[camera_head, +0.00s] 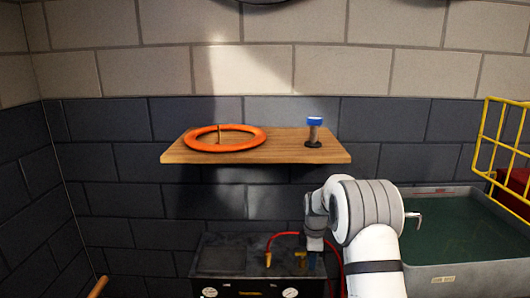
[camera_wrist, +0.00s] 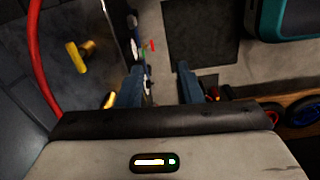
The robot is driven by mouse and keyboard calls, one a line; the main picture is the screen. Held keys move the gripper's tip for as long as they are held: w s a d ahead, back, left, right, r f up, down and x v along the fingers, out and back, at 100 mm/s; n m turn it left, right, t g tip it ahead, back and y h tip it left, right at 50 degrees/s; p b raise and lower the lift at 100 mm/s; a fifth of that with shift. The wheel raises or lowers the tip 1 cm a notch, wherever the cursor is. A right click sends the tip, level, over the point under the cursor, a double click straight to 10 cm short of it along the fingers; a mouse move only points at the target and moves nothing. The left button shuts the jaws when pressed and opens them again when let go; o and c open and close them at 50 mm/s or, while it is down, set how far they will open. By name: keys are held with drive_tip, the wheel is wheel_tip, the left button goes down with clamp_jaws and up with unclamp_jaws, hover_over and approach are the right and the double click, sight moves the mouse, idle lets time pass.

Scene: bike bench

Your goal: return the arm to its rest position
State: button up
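My arm reaches up from the lower right of the head view, bent over a dark bench unit (camera_head: 235,262). My gripper (camera_wrist: 160,75) shows in the wrist view as two blue fingers set apart with a gap between them. I see nothing held between them. The gripper's tips are small and partly hidden in the head view, where the gripper (camera_head: 311,262) points down beside the bench unit.
A wooden shelf (camera_head: 280,150) on the wall holds an orange ring (camera_head: 192,144) and a blue-topped item (camera_head: 314,130). A red hose (camera_head: 283,234) arches over the bench unit. A grey tub (camera_head: 480,278) and yellow rack (camera_head: 483,150) stand at right.

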drive_tip(key=s+r+m+t+p, duration=0.1)
drive_tip(key=s+r+m+p, duration=0.25)
drive_tip(key=s+r, duration=0.65)
drive_tip(key=s+r+m+p, duration=0.3)
drive_tip(key=s+r+m, duration=0.3)
drive_tip(key=r, duration=0.6)
drive_tip(key=s+r+m+p, duration=0.2)
drive_tip(key=s+r+m, duration=0.1)
drive_tip(key=s, duration=0.7)
drive_tip(key=s+r+m+t+p, duration=0.1)
drive_tip(key=s+r+m+p, duration=0.2)
drive_tip(key=s, duration=0.8)
drive_tip(key=shift+r+m+p, duration=0.15)
drive_tip(key=shift+m+p, duration=0.15)
drive_tip(key=shift+m, duration=0.35)
drive_tip(key=shift+s, duration=0.1)
